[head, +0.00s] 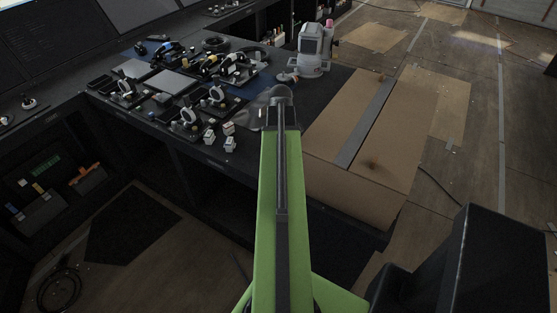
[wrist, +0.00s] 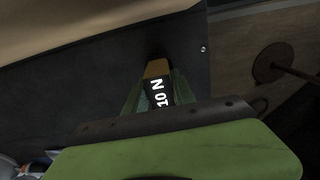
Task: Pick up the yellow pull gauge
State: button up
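The yellow pull gauge (wrist: 157,69) shows in the wrist view as a dull yellow end and a black face with white "10 N" lettering. It lies between the two green fingers of my gripper (wrist: 159,90), with no clear gap at either side, so the gripper looks shut on it. The far end of the gauge points at a dark surface, and I cannot tell whether it touches it. In the head view my gripper (head: 277,97) is over the near edge of the dark bench, and my green arm hides the gauge.
The dark bench (head: 262,140) carries small white blocks (head: 228,128), trays with tools and headsets, and a grey-white instrument (head: 312,50). A cardboard-covered box (head: 350,180) stands right of my arm. A round brown disc on a rod (wrist: 273,62) shows in the wrist view.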

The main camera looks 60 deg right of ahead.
grip_shut()
dwell(1.0)
